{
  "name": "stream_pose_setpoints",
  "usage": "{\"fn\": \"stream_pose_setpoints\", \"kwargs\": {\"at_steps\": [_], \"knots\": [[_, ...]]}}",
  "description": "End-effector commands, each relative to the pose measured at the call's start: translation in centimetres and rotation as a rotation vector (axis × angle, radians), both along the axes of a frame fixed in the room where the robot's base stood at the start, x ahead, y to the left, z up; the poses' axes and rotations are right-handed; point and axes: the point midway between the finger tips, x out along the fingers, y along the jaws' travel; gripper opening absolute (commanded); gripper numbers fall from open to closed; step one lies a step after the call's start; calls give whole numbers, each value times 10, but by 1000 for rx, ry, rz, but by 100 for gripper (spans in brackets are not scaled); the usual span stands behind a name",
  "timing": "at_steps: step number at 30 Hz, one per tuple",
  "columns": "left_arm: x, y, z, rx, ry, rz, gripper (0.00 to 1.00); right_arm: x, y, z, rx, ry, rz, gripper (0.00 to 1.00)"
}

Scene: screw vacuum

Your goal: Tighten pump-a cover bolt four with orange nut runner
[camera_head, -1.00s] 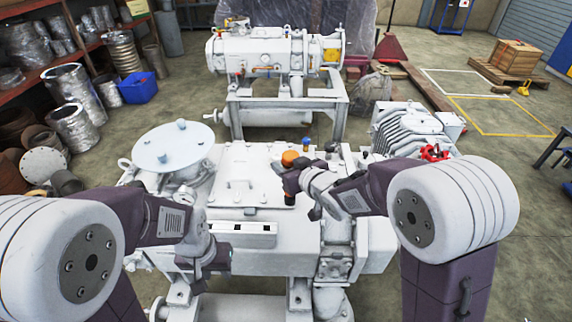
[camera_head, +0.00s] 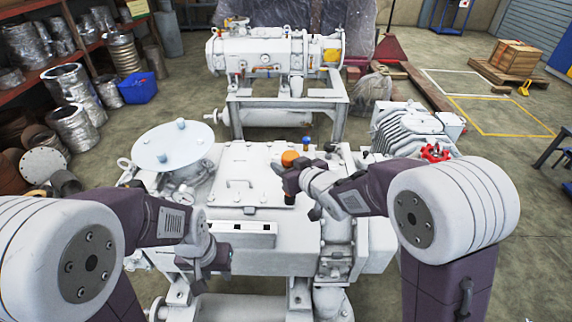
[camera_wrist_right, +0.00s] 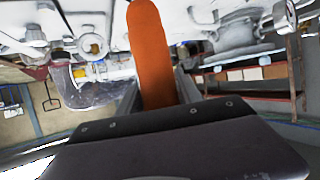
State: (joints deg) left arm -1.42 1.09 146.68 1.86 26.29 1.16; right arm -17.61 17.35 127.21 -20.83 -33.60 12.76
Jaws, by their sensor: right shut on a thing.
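The orange nut runner (camera_head: 290,158) stands over the right edge of the flat cover (camera_head: 262,165) on the white pump in front of me. My right gripper (camera_head: 289,170) is shut on it; in the right wrist view the long orange body (camera_wrist_right: 152,55) rises between the fingers. The runner's lower end is hidden, so I cannot tell whether it touches a bolt. I cannot make out which cover bolt is number four. My left gripper (camera_head: 222,258) is low in front of the pump, away from the cover; its fingers are too unclear to read.
A blue-topped piece (camera_head: 307,140) stands just behind the orange runner. A round plate (camera_head: 173,146) is on the pump's left, and a red handwheel (camera_head: 435,153) at the right. Another white pump (camera_head: 275,55) stands on a frame behind.

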Motion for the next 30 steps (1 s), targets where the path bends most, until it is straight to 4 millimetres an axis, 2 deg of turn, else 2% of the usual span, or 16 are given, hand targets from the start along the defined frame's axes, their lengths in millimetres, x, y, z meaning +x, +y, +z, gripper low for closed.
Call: {"fn": "stream_pose_setpoints", "kwargs": {"at_steps": [20, 30], "knots": [[0, 0, -3, 0, 0, 0, 36, -1, 0, -5, -2, 6, 0, 0], [0, 0, 17, 0, 0, 0, 36, 0, 0, 19, -1, 3, 0, 0]]}}
